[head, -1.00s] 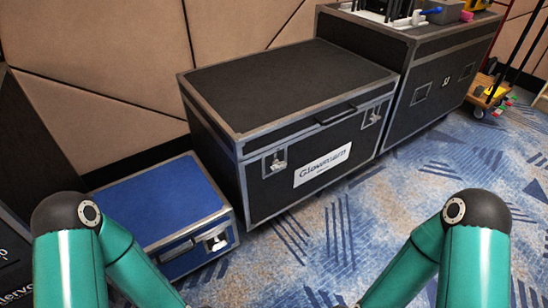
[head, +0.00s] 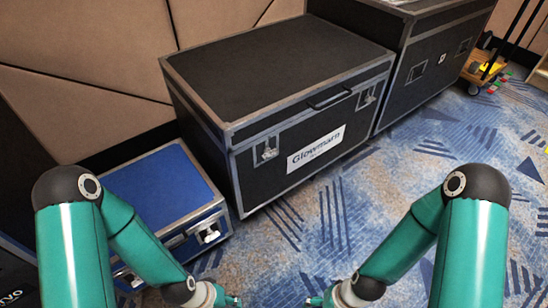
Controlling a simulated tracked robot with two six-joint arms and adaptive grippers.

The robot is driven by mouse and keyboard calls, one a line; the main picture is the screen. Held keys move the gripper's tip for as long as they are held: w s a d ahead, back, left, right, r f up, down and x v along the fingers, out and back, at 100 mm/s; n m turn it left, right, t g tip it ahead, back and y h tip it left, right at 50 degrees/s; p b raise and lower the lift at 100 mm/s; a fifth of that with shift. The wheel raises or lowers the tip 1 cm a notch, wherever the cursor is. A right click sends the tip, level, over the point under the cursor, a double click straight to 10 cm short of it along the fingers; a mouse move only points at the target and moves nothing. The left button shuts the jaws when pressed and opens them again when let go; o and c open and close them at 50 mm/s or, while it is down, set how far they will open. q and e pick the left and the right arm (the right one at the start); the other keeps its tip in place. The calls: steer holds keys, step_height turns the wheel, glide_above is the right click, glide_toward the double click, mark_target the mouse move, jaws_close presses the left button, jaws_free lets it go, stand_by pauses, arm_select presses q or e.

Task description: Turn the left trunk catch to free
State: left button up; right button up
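The black trunk (head: 200,108) with metal edges and a white "Glowmarn" label (head: 316,149) stands on the carpet, lid closed. Its left catch (head: 267,150) is a silver latch on the front face, left of the label; its exact turn is too small to tell. The right catch (head: 367,97) sits near the front's right end. My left gripper (head: 233,301) and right gripper (head: 314,301) show at the bottom edge, low in front of the trunk and apart from it. They are partly cut off, and their finger opening is unclear.
A blue case (head: 160,188) with silver edges stands left of the trunk. A larger black case (head: 440,58) stands to its right. A wooden trolley (head: 485,68) is at the far right. Patterned carpet (head: 400,180) in front of the trunk is clear. A padded wall (head: 80,70) is behind.

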steer(key=s+a+r+m+g+y, duration=0.3)
steer(key=s+a+m+g, duration=0.1)
steer(key=m, duration=0.2)
steer(key=w+a+r+m+t+y, duration=0.2)
steer(key=w+a+r+m+y, duration=0.2)
steer(key=a+m, duration=0.1)
steer(key=m+t+b, duration=0.4)
steer(key=m+t, duration=1)
steer(key=t, duration=0.3)
glide_toward(272, 156)
steer(key=x, duration=0.8)
steer(key=shift+w+a+f, duration=0.15)
steer(key=shift+w+a, duration=0.1)
steer(key=shift+w, duration=0.25)
